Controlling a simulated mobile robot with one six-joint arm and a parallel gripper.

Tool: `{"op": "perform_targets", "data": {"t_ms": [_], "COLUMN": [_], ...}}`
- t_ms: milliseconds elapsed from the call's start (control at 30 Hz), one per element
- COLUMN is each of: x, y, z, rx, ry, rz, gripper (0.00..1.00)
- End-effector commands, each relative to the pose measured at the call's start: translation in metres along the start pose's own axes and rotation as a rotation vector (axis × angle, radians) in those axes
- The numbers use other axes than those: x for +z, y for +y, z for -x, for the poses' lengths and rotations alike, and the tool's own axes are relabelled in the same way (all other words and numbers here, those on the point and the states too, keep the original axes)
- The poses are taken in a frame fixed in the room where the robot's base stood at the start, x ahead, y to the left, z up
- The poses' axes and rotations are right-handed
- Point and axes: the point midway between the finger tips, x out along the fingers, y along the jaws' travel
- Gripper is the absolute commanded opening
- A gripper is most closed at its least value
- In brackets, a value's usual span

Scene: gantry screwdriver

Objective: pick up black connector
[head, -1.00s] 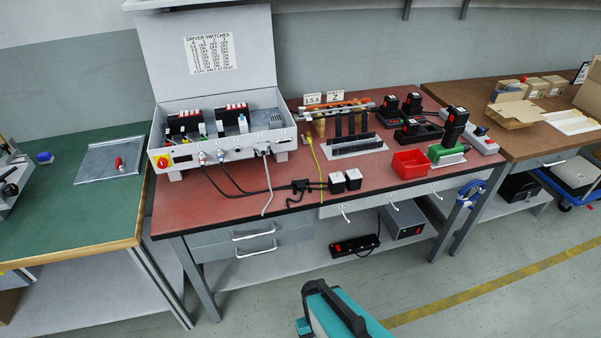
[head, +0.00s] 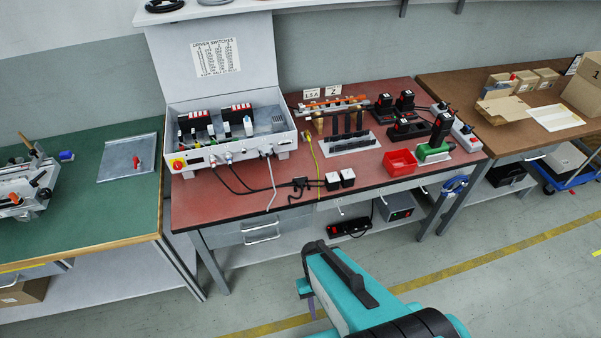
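A small black connector piece (head: 300,184) lies on the red tabletop (head: 240,200) near its front edge. Black cables run to it from the open grey driver box (head: 232,150), and a short black lead trails from it. It lies just left of two small white blocks with black sides (head: 340,179). It is too small to make out its shape in detail. My teal and black arm (head: 350,290) stands at the bottom of the head view, in front of the table and well apart from the connector. I cannot make out my gripper's fingers.
A yellow cable (head: 315,155) runs down the tabletop beside the connector. A red bin (head: 400,161), black tools on chargers (head: 405,103) and a dark rack (head: 346,142) stand to the right. A green bench (head: 90,200) is at left, and the floor in front is open.

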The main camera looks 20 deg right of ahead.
Motion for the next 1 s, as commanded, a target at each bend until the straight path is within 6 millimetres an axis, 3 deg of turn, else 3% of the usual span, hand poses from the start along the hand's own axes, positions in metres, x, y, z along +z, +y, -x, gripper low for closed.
{"op": "perform_targets", "data": {"t_ms": [33,100,300,1000], "x": [0.008,0.013,0.021,0.025], "y": [0.000,0.000,0.000,0.001], "z": [0.015,0.024,0.038,0.037], "rx": [0.000,0.001,0.001,0.002], "ry": [-0.002,-0.004,-0.011,-0.028], "rz": [0.000,0.000,0.000,0.001], "gripper": [0.31,0.31,0.31,0.31]}}
